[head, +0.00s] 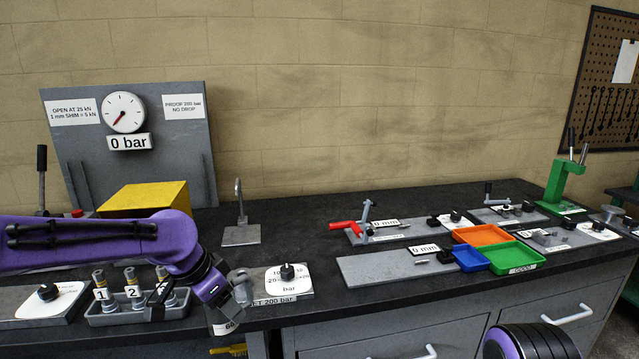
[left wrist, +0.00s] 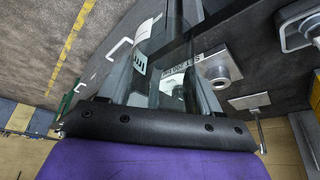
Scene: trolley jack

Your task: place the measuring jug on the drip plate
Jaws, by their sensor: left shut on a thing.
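My left gripper (head: 240,287) is shut on the measuring jug (head: 223,318), a clear vessel with a white label. It holds the jug at the bench's front edge, left of the round dial plate. In the head view the arm and gripper hide much of the jug. In the left wrist view the clear jug (left wrist: 172,88) is between the fingers. The drip plate (head: 241,236), a small grey plate with a bent spout above it, is further back on the bench, apart from the jug. It also shows in the left wrist view (left wrist: 246,102). My right gripper is out of view.
A knob on a white dial (head: 287,274) stands right of my gripper. A tray of numbered parts (head: 136,306) is to its left, and a yellow block (head: 145,195) stands behind my arm.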

